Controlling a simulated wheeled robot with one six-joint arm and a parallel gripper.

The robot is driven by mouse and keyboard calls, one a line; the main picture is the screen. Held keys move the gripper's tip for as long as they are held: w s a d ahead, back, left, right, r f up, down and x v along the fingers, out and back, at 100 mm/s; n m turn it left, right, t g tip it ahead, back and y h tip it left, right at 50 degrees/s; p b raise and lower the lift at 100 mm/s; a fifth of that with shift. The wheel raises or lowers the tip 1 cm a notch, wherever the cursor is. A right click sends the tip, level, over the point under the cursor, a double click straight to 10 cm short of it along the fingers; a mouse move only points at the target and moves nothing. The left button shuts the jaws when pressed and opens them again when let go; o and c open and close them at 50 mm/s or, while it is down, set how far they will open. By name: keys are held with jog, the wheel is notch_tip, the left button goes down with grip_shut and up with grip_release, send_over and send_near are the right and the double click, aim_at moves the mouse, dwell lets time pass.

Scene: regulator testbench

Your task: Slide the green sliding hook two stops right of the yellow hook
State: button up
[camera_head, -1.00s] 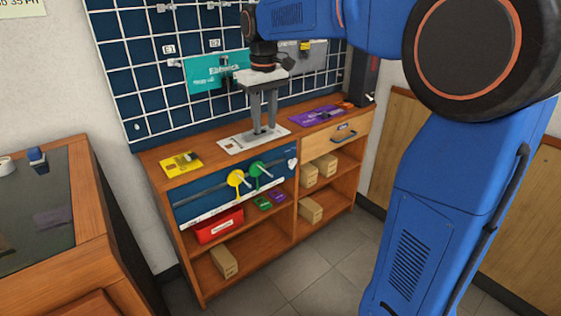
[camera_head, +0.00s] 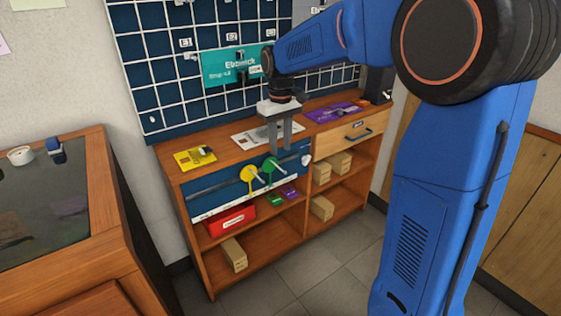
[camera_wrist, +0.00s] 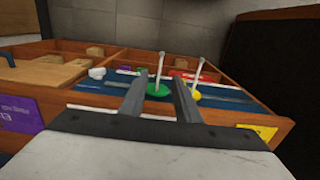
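The green sliding hook (camera_head: 270,165) sits on the dark rail (camera_head: 215,188) on the front of the wooden cabinet, just right of the yellow hook (camera_head: 249,174). Each has a pale peg sticking out. In the wrist view the order is reversed: the green hook (camera_wrist: 158,91) is left of the yellow hook (camera_wrist: 192,95). My gripper (camera_head: 280,148) is open and empty, fingers pointing down near the cabinet's front top edge, a little above the green hook. In the wrist view the green peg appears between my two fingers (camera_wrist: 159,83); I cannot tell whether they touch it.
A white knob-like piece (camera_head: 306,159) is at the rail's right end. Above are a yellow card (camera_head: 192,160), a white sheet (camera_head: 258,138) and a purple card (camera_head: 330,111). Below, a red box (camera_head: 232,219) and cardboard boxes (camera_head: 234,254) sit on shelves. A pegboard (camera_head: 160,90) stands behind.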

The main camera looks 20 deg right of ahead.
aim_at(281, 168)
notch_tip(281, 168, down, 7)
jog(key=shift+r, duration=0.15)
dwell(0.4)
grip_shut()
